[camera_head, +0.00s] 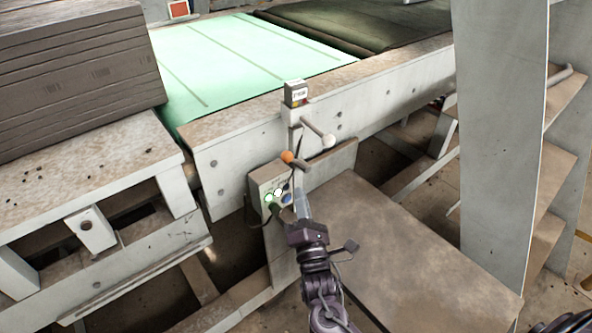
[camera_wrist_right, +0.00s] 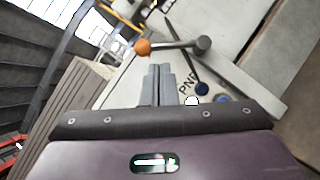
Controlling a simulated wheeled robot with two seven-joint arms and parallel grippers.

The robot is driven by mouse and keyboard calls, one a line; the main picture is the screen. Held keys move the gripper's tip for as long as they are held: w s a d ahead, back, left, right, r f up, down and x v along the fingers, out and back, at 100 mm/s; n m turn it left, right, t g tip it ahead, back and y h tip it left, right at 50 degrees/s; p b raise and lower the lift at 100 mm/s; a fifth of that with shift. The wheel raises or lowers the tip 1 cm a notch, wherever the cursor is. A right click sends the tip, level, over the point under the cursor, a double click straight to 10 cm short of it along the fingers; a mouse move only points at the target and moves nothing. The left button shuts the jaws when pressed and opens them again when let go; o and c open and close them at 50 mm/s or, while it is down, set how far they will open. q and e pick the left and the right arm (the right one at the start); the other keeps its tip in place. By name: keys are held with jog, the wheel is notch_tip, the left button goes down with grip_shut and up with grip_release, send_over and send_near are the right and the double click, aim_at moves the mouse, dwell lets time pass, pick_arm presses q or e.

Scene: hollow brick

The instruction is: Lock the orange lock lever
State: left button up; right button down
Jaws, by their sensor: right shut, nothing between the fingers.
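The orange-tipped lock lever (camera_head: 288,156) sticks out from the side of the conveyor in the head view, just above the control box. In the right wrist view its orange knob (camera_wrist_right: 142,47) is at the left end of a grey rod that runs right to a round pivot. My right gripper (camera_head: 300,196) is just below the lever in the head view, in front of the control box. In the wrist view its fingers (camera_wrist_right: 158,72) are together and empty, pointing toward the lever, with the knob just beyond and left of the tips. I cannot tell whether they touch. My left gripper is not in view.
A grey control box (camera_head: 266,187) with white and blue buttons is close beside my right gripper. A second lever with a pale knob (camera_head: 328,140) is above right. A stack of grey boards (camera_head: 80,70) is on the left. A flat plate (camera_head: 400,250) spreads out at lower right.

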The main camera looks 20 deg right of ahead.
aim_at(294, 162)
jog(key=p+x, duration=0.1)
jog(key=x, duration=0.5)
jog(key=shift+w+r, duration=0.15)
jog(key=shift+w, duration=0.15)
